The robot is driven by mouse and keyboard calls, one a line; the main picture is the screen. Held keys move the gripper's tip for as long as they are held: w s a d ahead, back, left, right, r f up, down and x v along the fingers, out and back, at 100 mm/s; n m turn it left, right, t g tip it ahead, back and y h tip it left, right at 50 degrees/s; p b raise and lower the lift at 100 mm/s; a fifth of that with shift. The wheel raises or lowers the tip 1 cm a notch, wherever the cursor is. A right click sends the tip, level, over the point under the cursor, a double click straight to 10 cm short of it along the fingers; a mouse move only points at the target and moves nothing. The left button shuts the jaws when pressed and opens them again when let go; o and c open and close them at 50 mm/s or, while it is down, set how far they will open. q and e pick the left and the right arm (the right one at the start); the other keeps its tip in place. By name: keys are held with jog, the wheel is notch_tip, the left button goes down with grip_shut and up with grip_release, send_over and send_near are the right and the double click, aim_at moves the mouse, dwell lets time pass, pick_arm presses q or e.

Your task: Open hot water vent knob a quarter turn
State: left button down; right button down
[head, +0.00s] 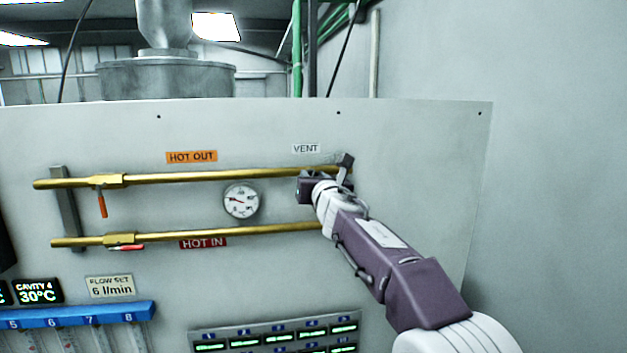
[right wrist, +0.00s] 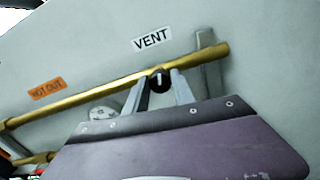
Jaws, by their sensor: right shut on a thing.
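The vent knob (right wrist: 159,81) is a small black knob with a white mark, on the brass hot-out pipe (right wrist: 85,92) below the VENT label (right wrist: 152,39). My right gripper (right wrist: 160,84) has its two fingers on either side of the knob, shut on it. In the head view my right gripper (head: 325,178) is at the right end of the upper brass pipe (head: 220,176), under the VENT label (head: 306,148), and hides the knob there. The white mark looks close to upright in the right wrist view. My left gripper is not in view.
A round gauge (head: 241,201) sits between the two brass pipes. The lower pipe (head: 190,238) has a red-handled valve (head: 126,247); the upper has an orange handle (head: 102,204). A blue manifold (head: 85,315) and a display panel (head: 275,337) lie below. The panel's right part is clear.

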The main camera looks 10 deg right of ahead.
jog(key=shift+m+b, duration=1.3)
jog(key=shift+m, duration=5)
jog(key=c, duration=1.1)
grip_release()
jog(key=shift+o, duration=0.2)
jog(key=shift+w+f, duration=0.1)
jog(key=shift+w, duration=0.05)
